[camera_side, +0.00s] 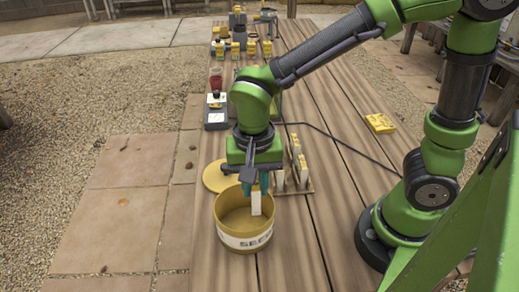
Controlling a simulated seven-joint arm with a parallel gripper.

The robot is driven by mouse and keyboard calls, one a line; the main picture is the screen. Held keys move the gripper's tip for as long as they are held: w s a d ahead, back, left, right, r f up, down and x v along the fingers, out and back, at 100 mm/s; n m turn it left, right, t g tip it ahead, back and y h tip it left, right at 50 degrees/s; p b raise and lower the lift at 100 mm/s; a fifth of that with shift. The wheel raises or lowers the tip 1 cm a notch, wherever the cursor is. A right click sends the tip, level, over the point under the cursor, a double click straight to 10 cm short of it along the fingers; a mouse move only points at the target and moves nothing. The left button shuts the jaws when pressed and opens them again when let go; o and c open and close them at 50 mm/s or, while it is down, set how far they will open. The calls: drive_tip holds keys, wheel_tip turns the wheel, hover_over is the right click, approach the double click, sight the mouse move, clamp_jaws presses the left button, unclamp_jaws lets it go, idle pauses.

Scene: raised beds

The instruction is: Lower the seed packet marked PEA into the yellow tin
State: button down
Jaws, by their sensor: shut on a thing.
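The yellow tin (226,231) stands open on the wooden table, with a white label that reads SEED partly in view. My gripper (256,188) points down above the tin and is shut on a small pale seed packet (256,203). The packet hangs upright between the fingers. In the picture its lower end overlaps the tin's opening, toward the right side. I cannot tell how far below the rim it reaches. Its marking is too small to read, so PEA cannot be made out.
A round yellow lid (213,178) lies behind the tin. A rack (308,187) with several upright pale packets stands close behind on the right. A scale (214,117) with a red-filled bottle is farther back. A yellow packet (380,123) lies at right, near a dark cable (345,143).

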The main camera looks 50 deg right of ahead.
sight(256, 211)
drive_tip(key=shift+f, duration=1.95)
drive_tip(key=shift+f, duration=2.5)
idle(0.4)
drive_tip(key=c, duration=0.9)
unclamp_jaws()
